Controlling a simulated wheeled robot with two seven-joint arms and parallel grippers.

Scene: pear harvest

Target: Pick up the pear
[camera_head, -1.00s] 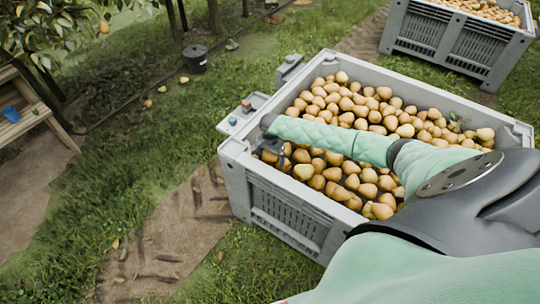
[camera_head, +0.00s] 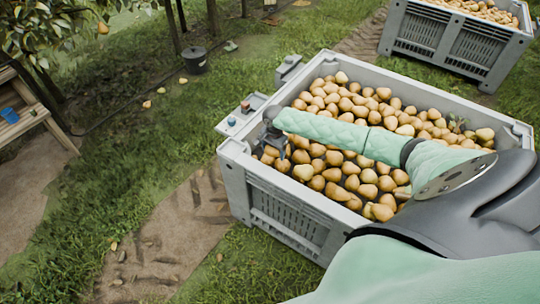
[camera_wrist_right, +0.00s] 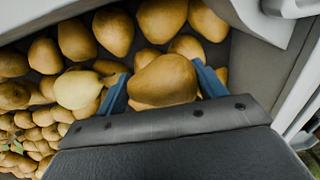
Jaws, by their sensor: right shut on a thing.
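My right gripper (camera_head: 275,146) is at the near left corner of a grey crate (camera_head: 232,160) full of brown-yellow pears. In the right wrist view the blue fingers of my right gripper (camera_wrist_right: 163,84) stand on either side of a brown pear (camera_wrist_right: 164,79) and are shut on it. The crate's inner wall (camera_wrist_right: 262,62) is close by on the right in that view. The pear's lower part is hidden behind the gripper's dark body. My left gripper is not in view.
Several other pears (camera_head: 380,110) fill the crate, and a paler one (camera_wrist_right: 78,90) lies beside the left finger. A second grey crate of pears (camera_head: 455,40) stands at the back right. A black bucket (camera_head: 195,60) and a wooden bench (camera_head: 30,118) are at the left.

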